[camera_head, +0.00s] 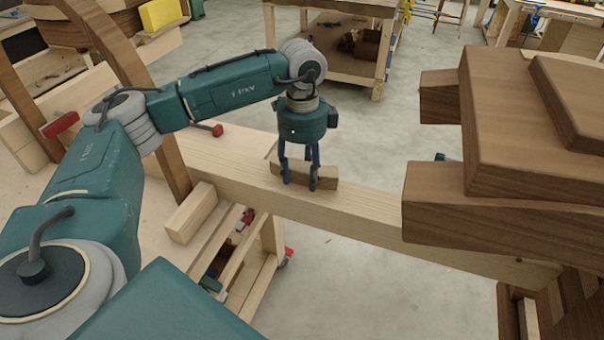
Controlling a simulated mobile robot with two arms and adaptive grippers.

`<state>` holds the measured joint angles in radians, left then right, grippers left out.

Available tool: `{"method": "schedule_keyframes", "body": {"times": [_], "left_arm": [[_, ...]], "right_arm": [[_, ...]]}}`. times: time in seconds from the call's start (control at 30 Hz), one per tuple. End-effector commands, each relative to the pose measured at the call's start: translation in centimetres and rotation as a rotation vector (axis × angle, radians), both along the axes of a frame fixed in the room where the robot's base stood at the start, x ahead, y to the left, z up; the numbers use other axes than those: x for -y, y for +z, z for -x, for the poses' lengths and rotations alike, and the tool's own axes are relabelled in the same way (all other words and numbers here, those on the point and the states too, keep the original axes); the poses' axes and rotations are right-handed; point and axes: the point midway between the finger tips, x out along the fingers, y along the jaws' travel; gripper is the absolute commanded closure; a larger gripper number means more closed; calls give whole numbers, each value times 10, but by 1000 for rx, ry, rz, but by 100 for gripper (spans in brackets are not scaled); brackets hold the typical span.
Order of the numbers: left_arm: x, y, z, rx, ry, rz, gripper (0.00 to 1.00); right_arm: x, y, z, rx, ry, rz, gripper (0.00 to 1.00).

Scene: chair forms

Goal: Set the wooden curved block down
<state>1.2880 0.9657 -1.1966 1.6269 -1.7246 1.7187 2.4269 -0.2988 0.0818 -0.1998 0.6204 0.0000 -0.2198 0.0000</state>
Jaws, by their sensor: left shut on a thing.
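A small wooden curved block (325,184) sits low between the fingers of my left gripper (300,183) in the head view. The gripper points straight down and is shut on the block, and its fingers hide the block's middle. The block is at the top of a long pale wooden beam (365,205); I cannot tell if it touches the beam or is held just above it. My right gripper is not in view.
Large dark wooden chair parts (530,130) stand at the right end of the beam. A curved dark upright (160,130) and a pale wood block (192,212) are at the left. A workbench (345,65) stands behind. Grey floor (340,285) lies open in front of the beam.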

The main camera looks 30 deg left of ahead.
Motion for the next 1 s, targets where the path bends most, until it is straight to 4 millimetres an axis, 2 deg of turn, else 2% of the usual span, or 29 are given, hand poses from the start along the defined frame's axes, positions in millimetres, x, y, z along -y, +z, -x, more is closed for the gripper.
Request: {"method": "schedule_keyframes", "body": {"times": [0.17, 0.53, 0.57, 0.63, 1.0], "left_arm": [[0, -16, 0, 1, 0, 1, 85], [0, -22, 0, 1, 0, 1, 85], [0, -21, 0, 1, 0, 0, 48], [0, -20, 0, 0, 0, 0, 35], [0, -15, -1, 2, 0, 1, 35]], "right_arm": [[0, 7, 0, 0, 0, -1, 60], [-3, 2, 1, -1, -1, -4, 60], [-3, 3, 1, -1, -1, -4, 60], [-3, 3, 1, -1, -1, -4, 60], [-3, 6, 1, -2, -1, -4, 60]]}}
